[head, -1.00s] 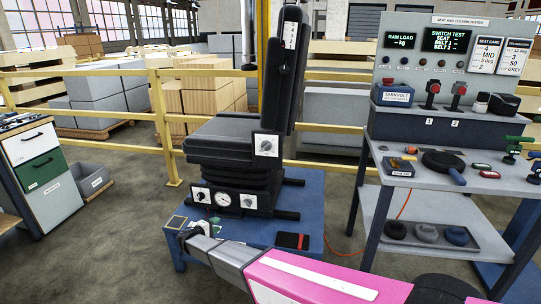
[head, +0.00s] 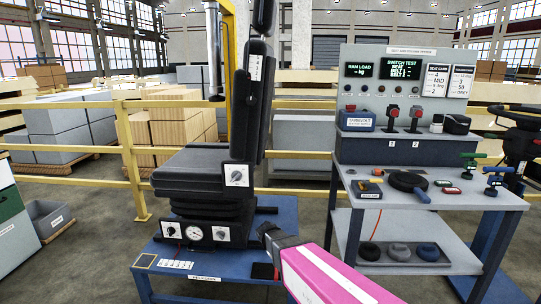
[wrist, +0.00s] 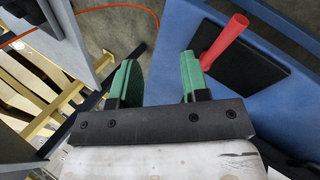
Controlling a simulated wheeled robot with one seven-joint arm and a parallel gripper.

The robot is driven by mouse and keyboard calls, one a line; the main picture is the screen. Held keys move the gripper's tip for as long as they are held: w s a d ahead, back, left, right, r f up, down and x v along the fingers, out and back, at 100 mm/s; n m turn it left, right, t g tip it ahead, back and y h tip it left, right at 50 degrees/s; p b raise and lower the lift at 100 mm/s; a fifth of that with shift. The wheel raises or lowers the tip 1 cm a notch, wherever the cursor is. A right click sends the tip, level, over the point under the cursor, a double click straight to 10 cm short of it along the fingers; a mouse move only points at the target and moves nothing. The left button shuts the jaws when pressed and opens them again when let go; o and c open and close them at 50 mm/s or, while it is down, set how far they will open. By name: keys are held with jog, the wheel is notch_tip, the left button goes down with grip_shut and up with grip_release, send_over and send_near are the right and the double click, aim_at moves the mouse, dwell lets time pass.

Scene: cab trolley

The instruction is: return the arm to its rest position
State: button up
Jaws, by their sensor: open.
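My pink arm rises from the bottom of the head view, and its dark wrist end stands in front of the right side of the blue platform (head: 215,290). In the wrist view my gripper (wrist: 158,78) has two green fingers, set apart with nothing between them. Blue platform surface, a black pad (wrist: 245,60) and a red rod-like piece (wrist: 222,45) lie beyond and to the right of the fingers. The black seat (head: 205,170) stands upright on the platform, left of my wrist. The fingertips are hard to make out in the head view.
The grey tester bench (head: 440,195) stands to the right, with a round black part (head: 409,181) and coloured handles on top. A yellow railing (head: 135,165) runs behind the seat. A grey bin (head: 50,218) sits on the floor at left.

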jog(key=s+d+r+m+g+y, duration=0.1)
jog(key=s+d+r+m+y, duration=0.3)
jog(key=s+d, duration=0.7)
notch_tip(320, 180, up, 2)
jog(key=shift+d+r+g+y, duration=0.2)
jog(key=shift+d+g+y, duration=0.1)
jog(key=shift+d+y, duration=0.5)
jog(key=shift+s, duration=0.1)
dwell(1.1)
